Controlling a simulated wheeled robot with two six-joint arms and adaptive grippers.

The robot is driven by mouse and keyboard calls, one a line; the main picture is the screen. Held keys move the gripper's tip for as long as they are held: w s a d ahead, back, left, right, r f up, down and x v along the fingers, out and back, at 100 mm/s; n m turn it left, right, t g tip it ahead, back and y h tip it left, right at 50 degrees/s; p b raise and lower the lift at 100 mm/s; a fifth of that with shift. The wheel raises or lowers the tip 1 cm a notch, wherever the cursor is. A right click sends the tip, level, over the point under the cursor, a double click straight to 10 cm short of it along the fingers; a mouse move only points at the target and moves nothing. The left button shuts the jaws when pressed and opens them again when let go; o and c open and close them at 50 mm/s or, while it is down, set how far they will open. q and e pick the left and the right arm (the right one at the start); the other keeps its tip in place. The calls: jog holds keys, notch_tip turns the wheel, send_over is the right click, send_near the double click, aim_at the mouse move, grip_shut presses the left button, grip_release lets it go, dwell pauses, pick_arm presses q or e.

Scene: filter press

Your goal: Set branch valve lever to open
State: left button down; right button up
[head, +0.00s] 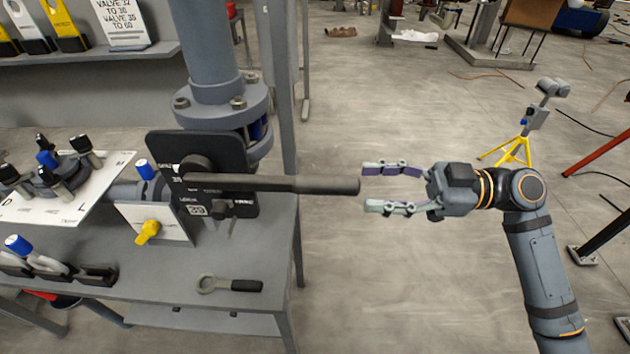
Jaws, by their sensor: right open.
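The branch valve lever (290,184) is a long dark bar that sticks out level to the right from a dark valve plate (165,150). The plate sits below the flange of a thick grey-blue vertical pipe (210,45). My right gripper (378,188) is open and empty, just right of the lever's free end. Its fingers point left, one above and one below the line of the lever, and the tip looks just short of them. I cannot tell whether they touch. My left gripper is not in view.
A grey bench (180,290) under the valve holds a ring wrench (230,285), a yellow knob (148,232) and a white panel (110,190) with several knobs. A grey post (285,120) stands behind the lever. Open floor (370,285) lies below the right gripper.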

aim_at(301, 184)
jog(key=a+p, duration=0.4)
jog(key=a, duration=0.5)
jog(key=shift+r, duration=0.2)
jog(key=shift+a+f, duration=0.2)
jog(key=shift+a, duration=0.5)
jog(key=shift+c, duration=0.2)
grip_shut()
